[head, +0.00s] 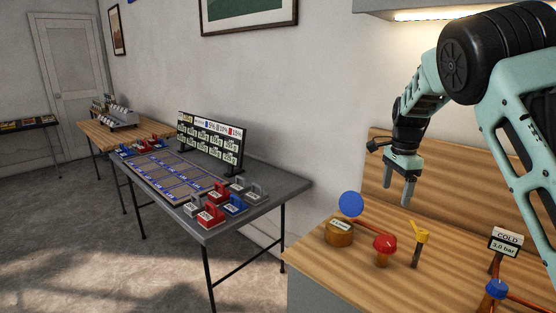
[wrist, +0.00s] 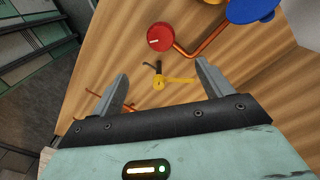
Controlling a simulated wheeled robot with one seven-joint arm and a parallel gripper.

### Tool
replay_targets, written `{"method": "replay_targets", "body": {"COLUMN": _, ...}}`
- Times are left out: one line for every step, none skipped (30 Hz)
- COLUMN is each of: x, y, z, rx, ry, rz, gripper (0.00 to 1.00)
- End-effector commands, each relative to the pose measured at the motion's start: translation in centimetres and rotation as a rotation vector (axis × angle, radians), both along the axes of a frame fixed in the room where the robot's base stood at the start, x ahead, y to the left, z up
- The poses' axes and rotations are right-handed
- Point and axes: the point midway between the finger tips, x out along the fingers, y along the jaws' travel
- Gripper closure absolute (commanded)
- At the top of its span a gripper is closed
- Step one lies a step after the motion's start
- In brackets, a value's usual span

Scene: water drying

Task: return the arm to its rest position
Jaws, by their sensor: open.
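My gripper (head: 400,187) hangs from my mint-green arm above the wooden counter (head: 340,281) at the right of the head view. Its fingers point down, stand apart and hold nothing. In the wrist view my gripper (wrist: 160,85) shows two spread fingers with the yellow-handled valve (wrist: 165,81) seen between them. In the head view that yellow valve (head: 421,238) stands on the counter below and slightly right of the fingers, apart from them. A red knob (head: 385,244) is just left of it, and shows in the wrist view (wrist: 160,37).
A COLD sign (head: 507,241) and a blue knob (head: 496,289) are at the right. A grey table (head: 285,190) with red, blue and grey blocks stands left. Open floor lies front left.

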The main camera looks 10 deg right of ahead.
Motion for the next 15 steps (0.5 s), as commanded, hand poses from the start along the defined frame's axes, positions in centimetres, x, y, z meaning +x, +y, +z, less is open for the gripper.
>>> {"method": "replay_targets", "body": {"x": -0.4, "y": 1.4, "z": 0.2, "rx": 0.016, "ry": -0.002, "rz": 0.044, "gripper": 0.21}}
{"method": "replay_targets", "body": {"x": -0.9, "y": 2.4, "z": 0.2, "rx": 0.027, "ry": -0.003, "rz": 0.081, "gripper": 0.21}}
{"method": "replay_targets", "body": {"x": -1.6, "y": 4.1, "z": 0.4, "rx": 0.045, "ry": -0.004, "rz": 0.145, "gripper": 0.21}}
{"method": "replay_targets", "body": {"x": -2.3, "y": 5.5, "z": 0.5, "rx": 0.060, "ry": -0.006, "rz": 0.204, "gripper": 0.21}}
{"method": "replay_targets", "body": {"x": -3.2, "y": 7.2, "z": 0.6, "rx": 0.075, "ry": -0.007, "rz": 0.272, "gripper": 0.21}}
{"method": "replay_targets", "body": {"x": -4.5, "y": 9.6, "z": 0.8, "rx": 0.095, "ry": -0.012, "rz": 0.373, "gripper": 0.21}}
{"method": "replay_targets", "body": {"x": -5.7, "y": 11.4, "z": 1.0, "rx": 0.110, "ry": -0.016, "rz": 0.454, "gripper": 0.21}}
{"method": "replay_targets", "body": {"x": -7.0, "y": 13.3, "z": 1.1, "rx": 0.123, "ry": -0.020, "rz": 0.538, "gripper": 0.21}}
{"method": "replay_targets", "body": {"x": -8.8, "y": 15.6, "z": 1.4, "rx": 0.138, "ry": -0.026, "rz": 0.653, "gripper": 0.21}}
{"method": "replay_targets", "body": {"x": -10.2, "y": 17.3, "z": 1.6, "rx": 0.146, "ry": -0.033, "rz": 0.740, "gripper": 0.21}}
{"method": "replay_targets", "body": {"x": -11.8, "y": 18.9, "z": 1.7, "rx": 0.154, "ry": -0.036, "rz": 0.827, "gripper": 0.21}}
{"method": "replay_targets", "body": {"x": -13.9, "y": 20.8, "z": 1.9, "rx": 0.160, "ry": -0.043, "rz": 0.946, "gripper": 0.21}}
{"method": "replay_targets", "body": {"x": -15.6, "y": 22.2, "z": 2.0, "rx": 0.163, "ry": -0.049, "rz": 1.037, "gripper": 0.21}}
{"method": "replay_targets", "body": {"x": -17.4, "y": 23.5, "z": 2.1, "rx": 0.165, "ry": -0.055, "rz": 1.130, "gripper": 0.21}}
{"method": "replay_targets", "body": {"x": -19.9, "y": 25.0, "z": 2.3, "rx": 0.163, "ry": -0.062, "rz": 1.256, "gripper": 0.21}}
